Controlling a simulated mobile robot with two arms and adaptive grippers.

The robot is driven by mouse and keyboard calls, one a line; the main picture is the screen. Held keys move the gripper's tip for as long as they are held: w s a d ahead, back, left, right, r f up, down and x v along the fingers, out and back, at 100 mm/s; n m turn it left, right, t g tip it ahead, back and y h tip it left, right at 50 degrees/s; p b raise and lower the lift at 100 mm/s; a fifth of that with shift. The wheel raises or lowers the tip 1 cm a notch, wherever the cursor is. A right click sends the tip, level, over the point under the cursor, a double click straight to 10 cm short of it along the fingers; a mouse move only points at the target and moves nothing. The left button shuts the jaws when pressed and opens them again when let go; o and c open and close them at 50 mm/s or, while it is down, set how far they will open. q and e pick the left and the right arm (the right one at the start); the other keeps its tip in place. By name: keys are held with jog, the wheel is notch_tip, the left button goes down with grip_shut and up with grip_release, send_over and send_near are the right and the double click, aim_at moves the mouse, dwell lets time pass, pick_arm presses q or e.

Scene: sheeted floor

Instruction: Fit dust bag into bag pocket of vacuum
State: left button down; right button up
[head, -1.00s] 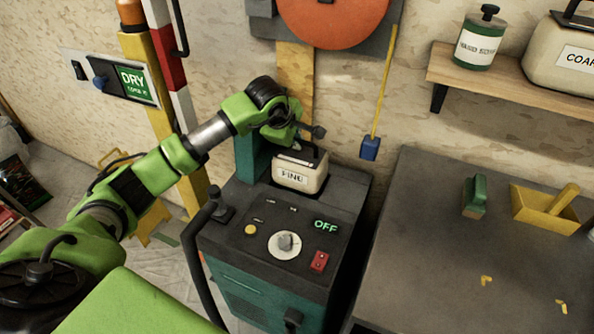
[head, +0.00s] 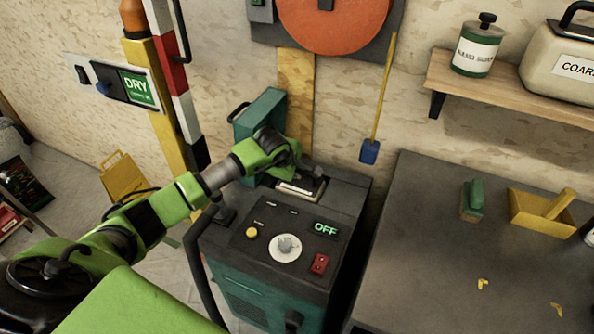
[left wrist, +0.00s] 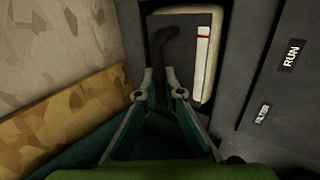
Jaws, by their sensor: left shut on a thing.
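The dust bag (head: 298,192) is a cream block with a black top and handle. It sits low in the bag pocket in the top of the teal and dark grey vacuum (head: 262,212), with only its upper rim showing. My left gripper (head: 308,180) is shut on its handle from above. In the left wrist view the fingers (left wrist: 158,88) close on the dark handle, and the cream rim of the bag (left wrist: 208,82) shows with a white strip with a red line. How deep the bag sits is hard to tell. My right gripper is out of view.
A teal lid (head: 262,118) stands open behind the pocket. The vacuum's display (head: 326,230) reads OFF, near a white dial (head: 285,247) and a red switch (head: 319,264). A grey bench (head: 430,240) stands to the right, and a yellow post (head: 175,140) to the left.

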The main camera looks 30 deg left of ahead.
pick_arm(q)
jog(key=c, duration=2.2)
grip_release()
jog(key=shift+o, duration=0.2)
jog(key=shift+f, duration=0.1)
jog(key=shift+s+r, duration=0.1)
jog(key=shift+r, duration=0.15)
jog(key=b+v, duration=0.1)
jog(key=v, duration=1)
jog(key=shift+s+r+b, duration=0.25)
jog(key=shift+r+b, duration=0.05)
jog(key=shift+r, duration=0.05)
